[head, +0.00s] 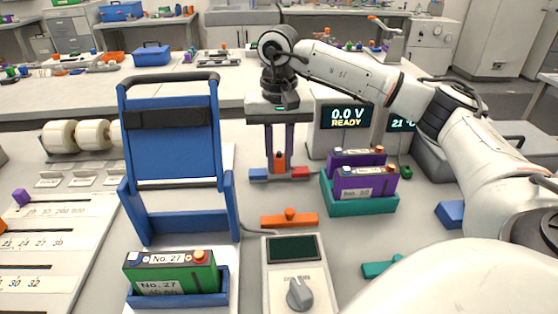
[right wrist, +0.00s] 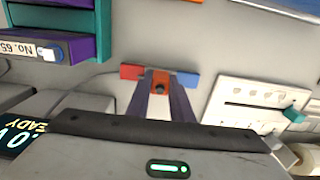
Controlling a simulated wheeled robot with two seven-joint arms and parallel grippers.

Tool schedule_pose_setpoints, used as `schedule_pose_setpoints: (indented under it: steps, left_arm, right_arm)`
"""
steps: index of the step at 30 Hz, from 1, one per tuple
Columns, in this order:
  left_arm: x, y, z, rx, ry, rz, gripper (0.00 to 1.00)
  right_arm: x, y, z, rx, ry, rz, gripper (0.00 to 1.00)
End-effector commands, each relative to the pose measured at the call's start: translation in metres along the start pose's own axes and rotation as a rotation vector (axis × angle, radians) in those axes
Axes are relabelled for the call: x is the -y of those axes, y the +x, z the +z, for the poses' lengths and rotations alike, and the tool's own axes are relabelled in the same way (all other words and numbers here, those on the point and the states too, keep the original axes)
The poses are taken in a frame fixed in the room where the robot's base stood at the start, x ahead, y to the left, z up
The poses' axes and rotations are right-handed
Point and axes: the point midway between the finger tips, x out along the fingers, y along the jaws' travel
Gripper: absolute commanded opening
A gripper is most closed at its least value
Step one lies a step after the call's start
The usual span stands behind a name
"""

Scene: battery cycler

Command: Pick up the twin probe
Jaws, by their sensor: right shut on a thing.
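The twin probe (head: 280,173) is a small bar with a blue end, a red end and an orange grip in the middle. It is near the middle of the bench, in front of the display unit. My right gripper (head: 280,155) points down from above and is shut on the orange grip. In the right wrist view the probe (right wrist: 184,78) shows between the fingertips of my right gripper (right wrist: 160,88), red end left and blue end right. I cannot tell whether the probe touches the bench. My left gripper is not in view.
A blue frame (head: 172,212) stands left, with a green battery (head: 170,272) in a blue tray before it. A meter with a knob (head: 298,294) and an orange bar (head: 289,219) are in front. A teal crate (head: 362,207) with purple batteries is right. The display (head: 347,117) reads 0.0 V READY.

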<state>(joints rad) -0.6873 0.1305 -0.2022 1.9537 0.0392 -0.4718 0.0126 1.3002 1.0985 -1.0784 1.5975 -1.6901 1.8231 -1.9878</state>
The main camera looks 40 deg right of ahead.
Motion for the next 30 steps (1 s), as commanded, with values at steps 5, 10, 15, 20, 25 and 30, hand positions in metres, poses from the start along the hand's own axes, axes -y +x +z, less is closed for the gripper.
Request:
schedule_pose_setpoints:
  steps: [5,10,15,20,25,30]
  left_arm:
    - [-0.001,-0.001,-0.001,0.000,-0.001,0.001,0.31]
    - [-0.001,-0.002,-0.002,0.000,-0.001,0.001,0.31]
    - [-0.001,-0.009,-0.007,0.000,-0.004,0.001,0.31]
    - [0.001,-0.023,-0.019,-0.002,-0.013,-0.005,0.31]
    - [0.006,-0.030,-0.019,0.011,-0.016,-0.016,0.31]
    - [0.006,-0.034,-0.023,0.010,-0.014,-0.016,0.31]
  right_arm:
    - [0.001,-0.016,-0.001,-0.002,0.000,-0.004,0.00]
    - [0.002,-0.048,-0.001,-0.004,0.000,-0.006,0.00]
    - [0.002,-0.095,-0.001,-0.005,-0.001,-0.006,0.00]
    - [0.000,-0.138,-0.001,-0.005,0.001,-0.004,0.00]
    - [0.000,-0.165,-0.001,-0.003,0.000,-0.003,0.00]
    - [0.000,-0.177,0.000,-0.001,0.000,-0.002,0.00]
